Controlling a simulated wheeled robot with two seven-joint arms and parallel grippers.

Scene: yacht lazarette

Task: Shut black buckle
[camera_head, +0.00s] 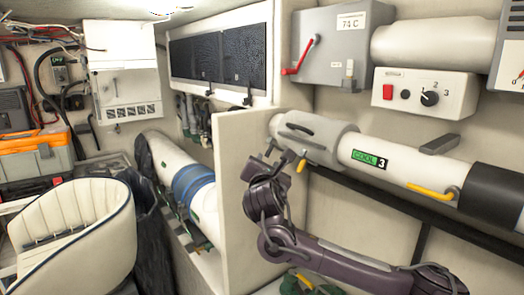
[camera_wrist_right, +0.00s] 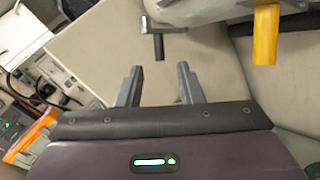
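A short black handle (camera_head: 270,148), which looks like the black buckle, sticks out below the left end of a grey collar (camera_head: 312,140) around the large pale pipe. It tilts down and away from the collar. In the right wrist view the black handle (camera_wrist_right: 158,45) hangs just beyond the fingertips, roughly centred between them. My right gripper (camera_head: 280,163) is just below the handle; in the wrist view my right gripper (camera_wrist_right: 160,72) is open and empty, with a gap to the handle. My left gripper is out of view.
A yellow handle (camera_head: 301,165) hangs close right of the black one; it also shows in the wrist view (camera_wrist_right: 265,38). Another yellow handle (camera_head: 432,190) is farther right. A pale partition (camera_head: 240,190) stands left of my right arm. A cream seat (camera_head: 75,230) is lower left.

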